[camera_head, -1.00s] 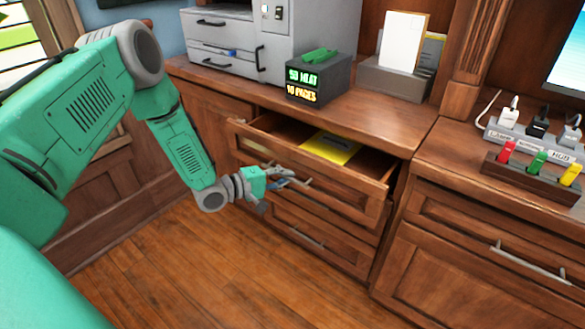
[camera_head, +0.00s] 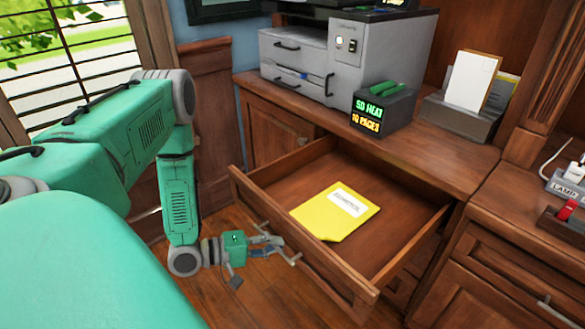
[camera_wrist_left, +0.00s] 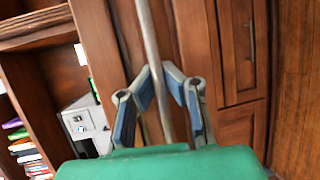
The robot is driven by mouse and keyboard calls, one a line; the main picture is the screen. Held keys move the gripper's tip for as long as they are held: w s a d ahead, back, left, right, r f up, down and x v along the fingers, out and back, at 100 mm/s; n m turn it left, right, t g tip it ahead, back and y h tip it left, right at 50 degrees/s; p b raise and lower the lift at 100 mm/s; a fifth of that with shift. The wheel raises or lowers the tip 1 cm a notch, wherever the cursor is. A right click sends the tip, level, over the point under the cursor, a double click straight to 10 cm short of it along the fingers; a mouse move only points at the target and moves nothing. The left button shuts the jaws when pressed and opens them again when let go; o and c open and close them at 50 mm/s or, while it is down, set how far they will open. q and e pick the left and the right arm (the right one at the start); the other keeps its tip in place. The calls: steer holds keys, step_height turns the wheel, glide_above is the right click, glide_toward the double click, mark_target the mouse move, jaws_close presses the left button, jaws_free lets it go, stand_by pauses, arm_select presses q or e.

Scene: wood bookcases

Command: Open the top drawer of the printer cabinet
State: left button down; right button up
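The top drawer (camera_head: 300,239) of the wooden printer cabinet (camera_head: 440,140) is pulled far out. A yellow folder (camera_head: 336,212) with a white label lies inside it. My left gripper (camera_head: 275,244) is at the drawer's front, on its metal bar handle (camera_head: 294,260). In the left wrist view the handle (camera_wrist_left: 149,35) runs between the two blue-padded fingers (camera_wrist_left: 161,75), whose tips close in on it from both sides. My right gripper is in neither view.
A grey printer (camera_head: 345,60) stands on the cabinet, with a small display box (camera_head: 384,112) beside it. A paper holder (camera_head: 462,115) stands further right. Another cabinet (camera_head: 510,265) adjoins at the right. A window (camera_head: 70,65) is at the left.

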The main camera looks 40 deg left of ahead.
arm_select(q)
steer(key=shift+v, duration=0.85)
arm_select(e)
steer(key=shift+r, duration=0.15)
arm_select(q)
steer(key=shift+f, duration=0.1)
steer(key=c, duration=1.6)
jaws_free()
steer(key=shift+a+f, duration=0.15)
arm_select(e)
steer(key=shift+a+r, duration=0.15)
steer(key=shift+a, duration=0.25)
arm_select(q)
steer(key=v, duration=1.2)
steer(key=shift+f, duration=0.15)
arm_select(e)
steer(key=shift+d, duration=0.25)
